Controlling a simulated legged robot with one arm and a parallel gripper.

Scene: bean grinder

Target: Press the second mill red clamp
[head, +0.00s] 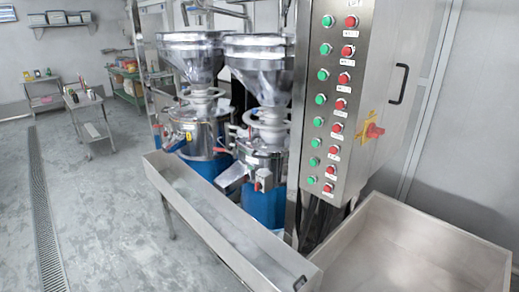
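Two steel mills with funnel hoppers stand side by side behind a long trough. The nearer, right mill (265,136) has a steel spout (231,175) and a small red clamp (258,186) low on its front. Another small red part (222,150) shows at the left of this mill, near the gap between the two. The farther, left mill (198,121) also has a small red part (165,139) on its left side. The clamps are too small to tell their exact state. My gripper is not in view.
A steel control cabinet (372,70) with green and red buttons stands right of the mills. A long steel trough (222,222) runs in front of them. A steel bin (418,256) fills the lower right. The grey floor (105,215) at left is clear.

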